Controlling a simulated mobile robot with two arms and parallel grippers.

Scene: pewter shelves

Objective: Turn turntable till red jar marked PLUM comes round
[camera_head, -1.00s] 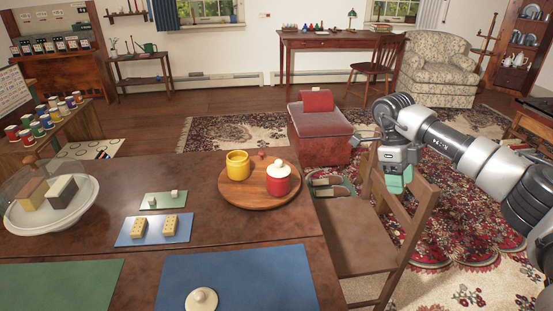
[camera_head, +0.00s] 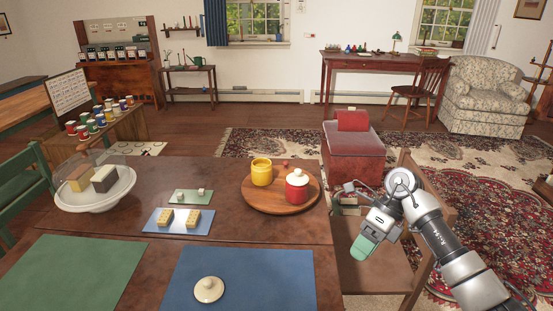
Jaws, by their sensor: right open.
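A round wooden turntable (camera_head: 262,206) lies on the brown table near its far right corner. A red jar (camera_head: 297,191) with a white lid stands on its right part; I can read no marking on it. A yellow jar (camera_head: 261,174) stands at the turntable's back left, and a small red thing (camera_head: 285,162) shows at its back edge. My right gripper (camera_head: 364,246), with green finger pads, is open and empty. In the picture it is right of the turntable, apart from it, over the wooden chair. My left gripper is out of view.
A blue mat (camera_head: 270,280) with a pale round lid (camera_head: 208,289) lies in front. A domed cake stand (camera_head: 95,195) stands at left. Small mats with blocks lie left of the turntable. A wooden chair (camera_head: 420,255) stands against the table's right side.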

